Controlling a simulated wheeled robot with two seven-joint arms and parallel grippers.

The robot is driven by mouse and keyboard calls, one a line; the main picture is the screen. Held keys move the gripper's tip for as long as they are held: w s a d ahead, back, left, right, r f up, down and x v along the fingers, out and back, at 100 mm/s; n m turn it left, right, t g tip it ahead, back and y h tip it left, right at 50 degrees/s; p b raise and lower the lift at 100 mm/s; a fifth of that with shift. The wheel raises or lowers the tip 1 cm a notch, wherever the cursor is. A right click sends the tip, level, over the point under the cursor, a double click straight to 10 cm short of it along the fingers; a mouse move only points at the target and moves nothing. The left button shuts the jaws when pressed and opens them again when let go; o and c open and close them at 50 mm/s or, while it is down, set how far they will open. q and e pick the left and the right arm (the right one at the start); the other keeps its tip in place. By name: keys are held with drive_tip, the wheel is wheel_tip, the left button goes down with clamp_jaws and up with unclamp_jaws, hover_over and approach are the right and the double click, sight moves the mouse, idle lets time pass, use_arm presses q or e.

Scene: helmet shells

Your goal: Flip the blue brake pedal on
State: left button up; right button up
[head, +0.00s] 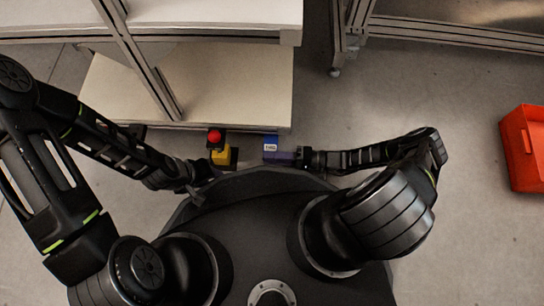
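The blue brake pedal (270,145) with a small white label sits at the front edge of the low shelf, in the middle of the head view. My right gripper (290,158) is beside and just below the pedal, with its tip close to it. I cannot tell whether they touch or whether the fingers are open. My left gripper (203,174) is lower left of the pedal, at the dark edge of my base. Its fingers are too small and dark to read.
A yellow box with a red button (216,140) stands just left of the pedal. The pale low shelf (225,100) and its metal frame (145,60) rise beyond. A red-orange crate (523,148) stands on the floor at far right. The floor between is clear.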

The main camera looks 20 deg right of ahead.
drive_tip(key=o, duration=0.3)
drive_tip(key=v, duration=0.8)
drive_tip(key=shift+r+p, duration=0.1)
drive_tip(key=shift+p, duration=0.3)
drive_tip(key=shift+a, duration=0.15)
